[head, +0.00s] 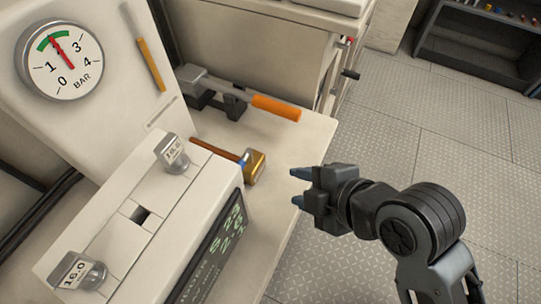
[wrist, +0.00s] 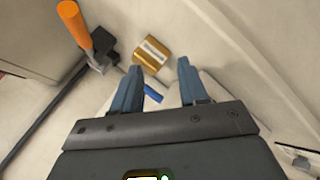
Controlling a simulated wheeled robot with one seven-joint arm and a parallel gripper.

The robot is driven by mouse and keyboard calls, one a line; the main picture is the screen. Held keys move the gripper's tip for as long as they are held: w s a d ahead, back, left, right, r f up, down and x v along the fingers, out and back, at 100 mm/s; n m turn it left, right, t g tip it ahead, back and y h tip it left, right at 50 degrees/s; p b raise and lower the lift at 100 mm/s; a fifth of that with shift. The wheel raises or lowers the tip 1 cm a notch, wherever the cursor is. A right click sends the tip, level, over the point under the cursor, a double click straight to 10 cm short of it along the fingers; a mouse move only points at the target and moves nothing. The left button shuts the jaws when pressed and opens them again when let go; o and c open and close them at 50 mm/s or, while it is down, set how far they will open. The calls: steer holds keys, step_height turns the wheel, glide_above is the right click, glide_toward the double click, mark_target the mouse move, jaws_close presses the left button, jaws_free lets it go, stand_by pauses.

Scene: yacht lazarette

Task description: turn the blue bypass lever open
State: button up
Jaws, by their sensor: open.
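A small blue piece (head: 243,160) shows beside a brass block (head: 256,168) at the end of a brown handle, on the pale bench top. In the wrist view a short blue bar (wrist: 153,94) lies between my fingers, below the brass block (wrist: 152,52). I take this blue bar for the bypass lever, but cannot tell how it is mounted or its exact setting. My gripper (head: 295,187) is open and empty, to the right of the brass block in the head view. In the wrist view its blue-grey fingers (wrist: 160,66) are spread and apart from the block.
A white box (head: 110,215) with two numbered knobs and a dark display stands at left. A pressure gauge (head: 60,60) is above it. An orange-handled tool (head: 275,107) lies behind the brass block. Open metal floor (head: 440,140) lies to the right.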

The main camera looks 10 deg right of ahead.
mark_target(243, 163)
steer(key=w+a+r+n+g+y, duration=0.1)
steer(key=w+a+r+n+g, duration=0.3)
steer(key=a+r+n, duration=0.45)
steer(key=shift+n, duration=0.65)
steer(key=w+f, duration=0.1)
steer(key=f, duration=0.1)
steer(key=w+f, duration=0.1)
steer(key=f, duration=0.2)
steer(key=f+b, duration=0.1)
steer(key=f, duration=0.1)
steer(key=shift+w+a+f, duration=0.15)
steer(key=shift+w+f, duration=0.1)
steer(key=shift+w, duration=0.15)
jaws_close()
